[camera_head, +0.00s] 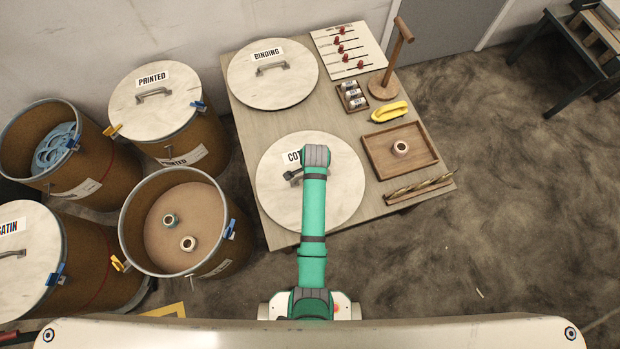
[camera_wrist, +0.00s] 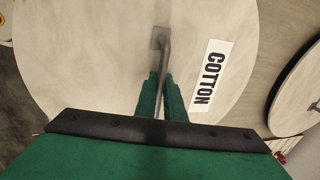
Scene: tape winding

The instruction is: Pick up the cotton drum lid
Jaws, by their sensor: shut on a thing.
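The cotton lid (camera_head: 270,195) is a round, pale disc with a "COT..." label partly hidden by my arm. It appears over the front part of the wooden table in the head view; I cannot tell whether it touches the tabletop. In the wrist view the lid (camera_wrist: 90,60) fills much of the picture, with its "COTTON" label (camera_wrist: 209,75) right of the handle. My gripper (camera_wrist: 160,95) is shut on the lid's grey handle (camera_wrist: 162,45), with a green finger on each side. In the head view my gripper (camera_head: 291,176) is mostly hidden under my arm.
The binding lid (camera_head: 290,90) lies behind on the table (camera_head: 350,110). A wooden tray (camera_head: 425,165) with a spool, a yellow tool (camera_head: 390,111) and a wooden stand (camera_head: 385,85) are to the right. An open drum (camera_head: 130,225) with two spools and several other drums stand left.

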